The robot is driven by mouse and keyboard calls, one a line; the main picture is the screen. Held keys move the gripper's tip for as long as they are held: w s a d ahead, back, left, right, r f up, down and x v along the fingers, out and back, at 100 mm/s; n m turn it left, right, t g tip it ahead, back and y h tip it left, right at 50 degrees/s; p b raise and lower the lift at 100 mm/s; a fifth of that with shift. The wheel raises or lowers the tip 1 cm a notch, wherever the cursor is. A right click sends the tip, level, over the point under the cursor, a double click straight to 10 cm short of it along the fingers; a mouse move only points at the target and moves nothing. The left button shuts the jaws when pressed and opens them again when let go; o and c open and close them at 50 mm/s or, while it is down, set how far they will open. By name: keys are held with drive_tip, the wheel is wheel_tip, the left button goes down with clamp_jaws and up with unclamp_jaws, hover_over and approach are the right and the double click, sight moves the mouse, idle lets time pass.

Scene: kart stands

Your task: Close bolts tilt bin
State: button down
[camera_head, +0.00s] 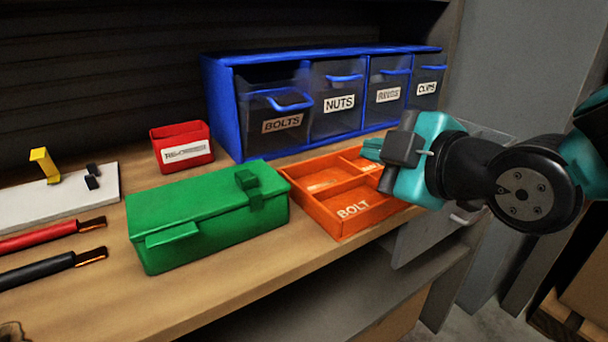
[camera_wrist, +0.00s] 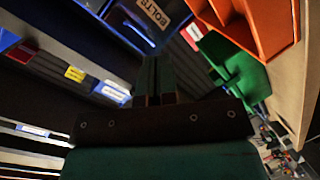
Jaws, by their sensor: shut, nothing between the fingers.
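The bolts tilt bin (camera_head: 278,121) is the leftmost bin in the blue rack (camera_head: 223,110). It is tilted forward, with a dark gap at its top and a blue handle on its upper front edge. The nuts bin (camera_head: 338,112) and the two bins to its right look upright. My gripper (camera_head: 371,150) is shut and empty above the orange tray, in front of the rack and right of the bolts bin. In the wrist view my shut fingers (camera_wrist: 155,78) point toward the rack, and the BOLTS label (camera_wrist: 153,12) shows at the top.
An orange divided tray (camera_head: 338,229) marked BOLT lies below my gripper. A green lidded box (camera_head: 200,229) stands left of it, and a red bin (camera_head: 182,146) stands behind that. A white board (camera_head: 60,203) and red and black cables are at far left. A grey drawer (camera_head: 433,222) shows below my arm.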

sight(298, 106)
drive_tip(key=f, duration=0.1)
drive_tip(key=f+n+t+b, duration=0.1)
drive_tip(key=a+f+n+y+b, duration=0.1)
drive_tip(key=shift+w+t, duration=0.3)
drive_tip(key=shift+a+n+t+y+b, duration=0.15)
drive_tip(key=shift+n+t+y+b, duration=0.35)
drive_tip(key=shift+n+b, duration=0.55)
drive_tip(key=shift+s+a+r+n+t+y+b, duration=0.15)
drive_tip(key=shift+n+t+y+b, duration=0.1)
drive_tip(key=shift+n+t+b, duration=0.25)
drive_tip(key=shift+a+r+n+t+y+b, duration=0.1)
drive_tip(key=shift+n+t+y+b, duration=0.15)
drive_tip(key=shift+n, duration=0.3)
drive_tip(key=shift+a+r+p, duration=0.1)
drive_tip(key=shift+r+p, duration=0.2)
drive_tip(key=shift+r, duration=0.1)
drive_tip(key=shift+w+a+r+p, duration=0.3)
drive_tip(key=shift+w+p, duration=0.3)
drive_tip(key=shift+p, duration=0.4)
drive_tip(key=p+x, duration=0.9)
drive_tip(key=x, duration=0.2)
drive_tip(key=shift+s+r+p, duration=0.1)
drive_tip(key=shift+p, duration=0.2)
drive_tip(key=shift+p+x, duration=0.45)
drive_tip(key=shift+x, duration=0.35)
drive_tip(key=shift+f, duration=0.25)
